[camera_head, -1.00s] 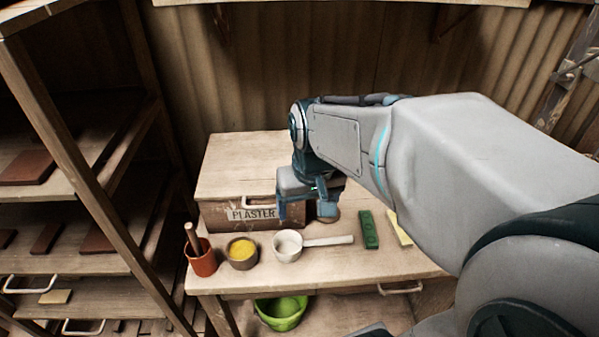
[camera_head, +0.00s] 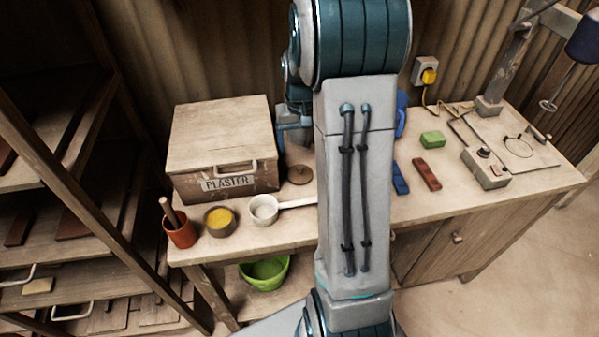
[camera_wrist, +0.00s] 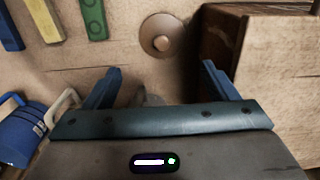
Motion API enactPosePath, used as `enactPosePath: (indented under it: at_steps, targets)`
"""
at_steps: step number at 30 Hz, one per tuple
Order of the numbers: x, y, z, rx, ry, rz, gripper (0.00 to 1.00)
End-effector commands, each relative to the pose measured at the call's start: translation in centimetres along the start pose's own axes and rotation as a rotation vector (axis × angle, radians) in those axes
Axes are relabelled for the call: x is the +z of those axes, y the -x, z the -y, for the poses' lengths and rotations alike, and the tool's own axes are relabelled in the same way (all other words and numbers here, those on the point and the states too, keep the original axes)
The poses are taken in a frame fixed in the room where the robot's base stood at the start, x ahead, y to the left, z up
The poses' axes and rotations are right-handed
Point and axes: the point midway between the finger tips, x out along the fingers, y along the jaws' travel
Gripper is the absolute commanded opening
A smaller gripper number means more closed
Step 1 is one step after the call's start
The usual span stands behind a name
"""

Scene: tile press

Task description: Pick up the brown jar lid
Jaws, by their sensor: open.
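The brown jar lid (camera_head: 300,174) lies flat on the bench, just right of the plaster box. It is round with a small knob in the middle. In the wrist view the lid (camera_wrist: 161,36) lies beyond my gripper's fingertips, between their lines and close to the box side. My gripper (camera_wrist: 163,75) is open with nothing between its blue fingers. In the head view my gripper (camera_head: 294,134) is partly hidden by my arm, behind and above the lid.
The wooden plaster box (camera_head: 221,143) stands directly left of the lid. A white ladle (camera_head: 265,208), a yellow-filled bowl (camera_head: 219,220) and a red pot (camera_head: 180,230) stand at the front. Coloured bars, a green block (camera_head: 432,139) and a switch box (camera_head: 486,167) lie to the right.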

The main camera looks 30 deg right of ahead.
Motion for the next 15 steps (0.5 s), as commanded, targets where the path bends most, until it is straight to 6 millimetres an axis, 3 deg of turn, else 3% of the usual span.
enactPosePath:
  at_steps: [6,15]
  targets:
    - [0.1,-3.7,0.0,0.000,0.000,0.003,0.80]
    - [0.6,-6.2,0.2,0.000,0.000,0.005,0.80]
